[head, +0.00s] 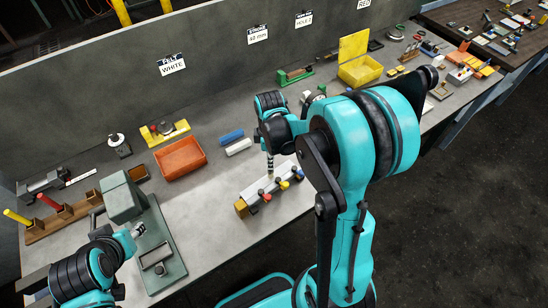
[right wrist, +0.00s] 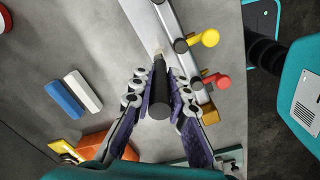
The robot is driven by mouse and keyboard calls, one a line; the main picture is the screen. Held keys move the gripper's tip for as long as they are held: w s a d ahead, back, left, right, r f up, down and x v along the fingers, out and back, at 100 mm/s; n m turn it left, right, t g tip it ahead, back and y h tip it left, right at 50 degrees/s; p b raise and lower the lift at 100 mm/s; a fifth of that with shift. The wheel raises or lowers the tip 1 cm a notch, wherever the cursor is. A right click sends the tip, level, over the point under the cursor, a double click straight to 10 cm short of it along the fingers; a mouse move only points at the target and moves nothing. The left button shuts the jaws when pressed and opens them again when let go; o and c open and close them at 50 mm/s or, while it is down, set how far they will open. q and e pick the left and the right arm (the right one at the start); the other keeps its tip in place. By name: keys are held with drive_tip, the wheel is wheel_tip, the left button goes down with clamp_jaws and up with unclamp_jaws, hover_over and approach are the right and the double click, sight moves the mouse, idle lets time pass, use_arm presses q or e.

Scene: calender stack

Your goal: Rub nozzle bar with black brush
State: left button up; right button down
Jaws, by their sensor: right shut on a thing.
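The nozzle bar (head: 262,190) lies on the grey bench in front of my right arm, with red, yellow and blue knobs along its near side and a brass-coloured end block. It also shows in the right wrist view (right wrist: 185,45). My right gripper (right wrist: 158,84) is shut on the black brush (right wrist: 158,95), whose pale tip points at the bar's edge; I cannot tell whether it touches. In the head view the right gripper (head: 270,165) is above the bar and mostly hides the brush. My left gripper (head: 136,230) is beside a grey press; its jaw state is unclear.
Blue and white blocks (head: 238,147) and an orange tray (head: 180,158) stand behind and left of the bar. The grey press (head: 124,199) is at left. A yellow bin (head: 359,70) is farther right. Bare bench lies left of the bar.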

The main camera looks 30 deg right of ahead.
drive_tip(key=shift+s+a, duration=0.55)
drive_tip(key=shift+a, duration=2.3)
drive_tip(key=w+d+b, duration=0.1)
drive_tip(key=d+b, duration=0.1)
drive_tip(key=d, duration=0.7)
drive_tip(key=shift+w, duration=0.3)
drive_tip(key=shift+f, duration=0.1)
wheel_tip(320, 180, up, 6)
drive_tip(key=p, duration=0.4)
drive_tip(key=shift+p, duration=0.3)
wheel_tip(320, 180, up, 3)
drive_tip(key=shift+p, duration=1.1)
